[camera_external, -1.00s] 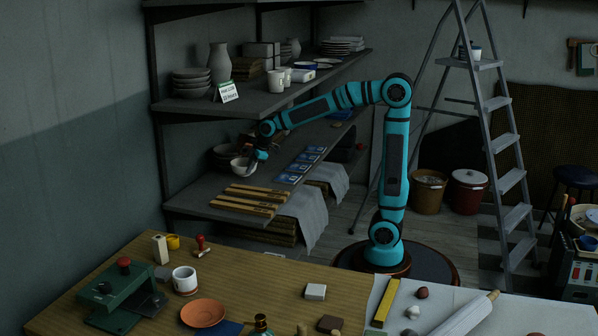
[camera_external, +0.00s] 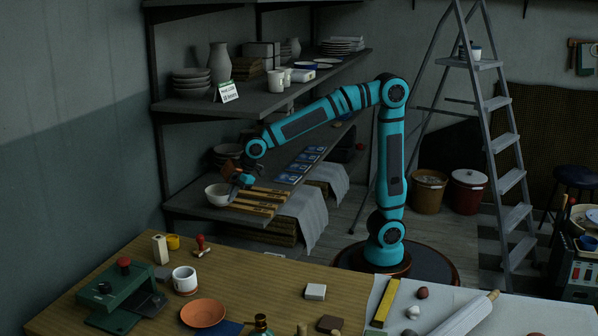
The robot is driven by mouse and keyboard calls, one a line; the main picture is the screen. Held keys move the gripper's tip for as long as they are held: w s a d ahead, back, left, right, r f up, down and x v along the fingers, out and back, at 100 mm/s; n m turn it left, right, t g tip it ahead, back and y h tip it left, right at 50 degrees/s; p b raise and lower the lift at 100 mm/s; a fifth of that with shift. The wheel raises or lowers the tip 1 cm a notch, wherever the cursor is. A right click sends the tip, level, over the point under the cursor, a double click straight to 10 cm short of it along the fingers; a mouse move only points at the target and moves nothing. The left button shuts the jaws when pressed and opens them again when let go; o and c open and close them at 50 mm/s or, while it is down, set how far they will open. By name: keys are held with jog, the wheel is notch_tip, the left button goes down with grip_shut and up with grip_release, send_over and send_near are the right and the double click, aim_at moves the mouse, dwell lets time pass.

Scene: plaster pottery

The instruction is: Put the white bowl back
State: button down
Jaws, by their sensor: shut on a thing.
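The white bowl (camera_external: 217,195) is at the front left of the lower shelf (camera_external: 190,206), upright. My gripper (camera_external: 234,188) reaches down from the right and is shut on the bowl's right rim. The bowl is on the shelf or just above it; I cannot tell which. The fingertips are small and dark, and the grip itself is hard to make out.
Wooden slats (camera_external: 262,197) lie on the lower shelf right of the bowl, with blue packets (camera_external: 300,167) beyond. More bowls (camera_external: 226,152) stand behind, partly hidden by my arm. The upper shelf (camera_external: 190,105) overhangs. A workbench (camera_external: 110,262) is in front.

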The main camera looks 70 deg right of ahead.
jog(key=s+a+r+n+g+y, duration=0.1)
jog(key=s+a+n, duration=0.1)
jog(key=s+a, duration=0.95)
jog(key=s+a+n, duration=0.2)
jog(key=s+a, duration=0.7)
jog(key=a, duration=0.5)
jog(key=s+a+n, duration=0.1)
jog(key=s+a, duration=0.3)
jog(key=s, duration=0.5)
jog(key=s+a+n+g+y, duration=0.1)
jog(key=s+a, duration=0.3)
jog(key=s, duration=0.5)
jog(key=s+a+n, duration=0.1)
jog(key=s+a, duration=0.4)
jog(key=s, duration=0.5)
jog(key=shift+w+d+f, duration=0.1)
jog(key=shift+w+f, duration=0.05)
jog(key=shift+f, duration=2.15)
jog(key=shift+w+d+f, duration=0.1)
jog(key=shift+f, duration=2.15)
jog(key=shift+f, duration=0.1)
jog(key=c, duration=1.8)
grip_release()
jog(key=shift+o, duration=1)
